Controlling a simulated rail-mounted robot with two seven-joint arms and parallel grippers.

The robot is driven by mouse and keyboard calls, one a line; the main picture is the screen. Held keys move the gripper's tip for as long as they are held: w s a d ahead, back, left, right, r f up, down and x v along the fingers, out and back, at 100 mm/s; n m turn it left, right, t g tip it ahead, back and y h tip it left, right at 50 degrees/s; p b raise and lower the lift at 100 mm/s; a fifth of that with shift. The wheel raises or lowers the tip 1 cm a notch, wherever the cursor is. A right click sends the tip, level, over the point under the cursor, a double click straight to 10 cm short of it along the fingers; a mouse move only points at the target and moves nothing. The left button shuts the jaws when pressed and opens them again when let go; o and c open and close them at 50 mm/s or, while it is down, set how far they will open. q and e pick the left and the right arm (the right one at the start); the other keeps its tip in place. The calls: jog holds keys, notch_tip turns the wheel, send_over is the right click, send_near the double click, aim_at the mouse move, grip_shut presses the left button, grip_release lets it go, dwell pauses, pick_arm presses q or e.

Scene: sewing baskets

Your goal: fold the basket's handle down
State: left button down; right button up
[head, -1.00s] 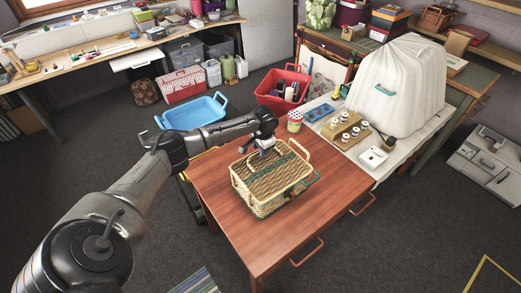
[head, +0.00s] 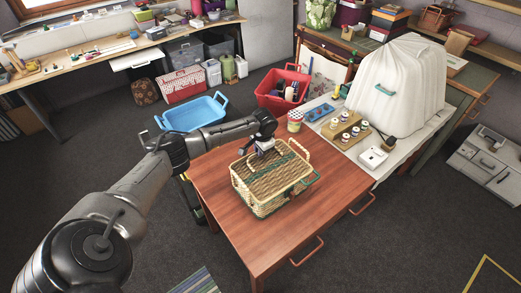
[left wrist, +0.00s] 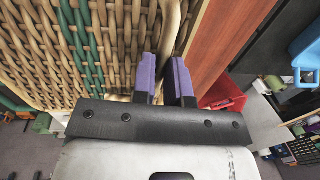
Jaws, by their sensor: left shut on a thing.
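The wicker basket (head: 270,205), pale tan with green bands and a closed lid, stands on the wooden table. My left gripper (head: 259,152) is over the basket's far edge in the head view. In the left wrist view, the purple fingers (left wrist: 164,60) are shut on the pale handle (left wrist: 172,22), which runs beside the basket's woven face (left wrist: 115,40). The part of the handle between the fingers is partly hidden. In the head view a pale handle loop (head: 301,150) shows at the basket's right back edge. My right gripper is not in view.
The red-brown table (head: 240,235) is bare around the basket. A white side table beyond holds a spool board (head: 346,131), a blue tray (head: 318,113) and a red-capped jar (head: 295,120). A red bin (head: 270,92) and a blue tub (head: 192,113) stand behind.

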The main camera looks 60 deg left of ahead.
pick_arm(q)
jog(key=shift+a+f+h+p, duration=0.1)
jog(key=shift+h+p, duration=0.4)
jog(key=shift+p, duration=0.3)
jog(key=shift+a+f+h, duration=0.1)
jog(key=shift+f+h, duration=0.25)
jog(key=shift+h, duration=0.05)
jog(key=c, duration=1.1)
grip_release()
jog(key=shift+c, duration=0.2)
